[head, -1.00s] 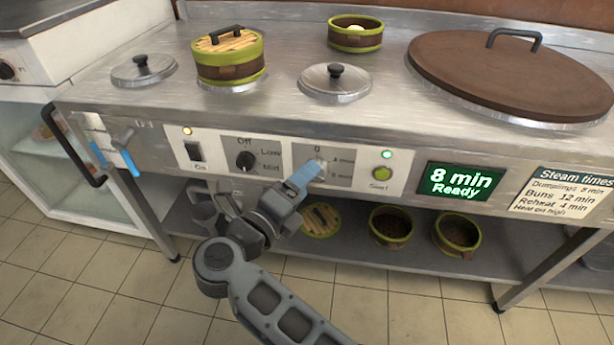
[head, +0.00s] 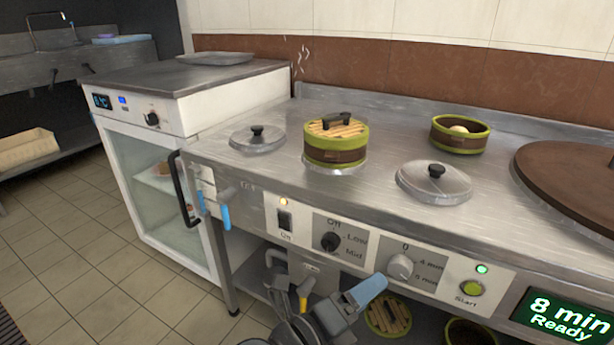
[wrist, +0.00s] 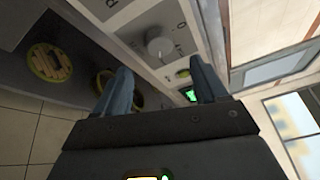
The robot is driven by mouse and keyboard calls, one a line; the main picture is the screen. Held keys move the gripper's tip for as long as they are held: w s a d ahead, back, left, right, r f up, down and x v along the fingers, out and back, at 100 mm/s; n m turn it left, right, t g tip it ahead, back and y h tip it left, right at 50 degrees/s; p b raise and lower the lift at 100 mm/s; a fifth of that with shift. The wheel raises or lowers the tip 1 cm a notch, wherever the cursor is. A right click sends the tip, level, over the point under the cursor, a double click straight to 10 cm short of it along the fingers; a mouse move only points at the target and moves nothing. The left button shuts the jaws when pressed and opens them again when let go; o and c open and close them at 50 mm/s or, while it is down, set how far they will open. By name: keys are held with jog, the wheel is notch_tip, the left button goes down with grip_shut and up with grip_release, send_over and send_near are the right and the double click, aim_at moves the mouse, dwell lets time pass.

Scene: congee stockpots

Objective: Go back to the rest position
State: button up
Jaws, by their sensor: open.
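My gripper (head: 368,290) is in front of the steamer's control panel, below the timer knob (head: 400,267). In the wrist view my gripper (wrist: 160,88) has its two blue fingers spread apart with nothing between them. The timer knob also shows ahead of the fingers in the wrist view (wrist: 160,47), and I cannot see any finger touching it. The green start button (head: 471,288) has a lit green lamp above it. The display (head: 565,320) reads "8 min Ready". Part of my arm is cut off by the bottom edge of the head view.
On the steel counter (head: 290,180) stand a lidded bamboo steamer (head: 335,150), an open steamer (head: 460,140) with a pale item, and metal lids (head: 434,181). Steamer baskets (head: 388,316) sit on the lower shelf.

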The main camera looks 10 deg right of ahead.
jog(key=s+d+r+n+t+y, duration=0.1)
jog(key=s+d+r+n+t, duration=0.1)
jog(key=s+d+n+t, duration=0.5)
jog(key=s+d+r+n+t+y, duration=0.1)
jog(key=s+d+n+t, duration=0.2)
jog(key=s+n, duration=0.35)
jog(key=s+a+n+g+y, duration=0.2)
jog(key=s+n+g+y, duration=0.2)
jog(key=s+n+y, duration=1.35)
jog(key=s+r+n+h+p, duration=0.1)
jog(key=s+r+h+p, duration=0.1)
jog(key=r+p, duration=0.8)
jog(key=s+r+n+h+p, duration=0.1)
jog(key=s+r+h+p, duration=0.1)
jog(key=r+p, duration=0.9)
jog(key=shift+s+a+r+n+p, duration=0.15)
jog(key=shift+s+r+n+p, duration=0.15)
jog(key=shift+s+r, duration=0.55)
jog(key=shift+f+h, duration=0.15)
jog(key=shift+h, duration=0.1)
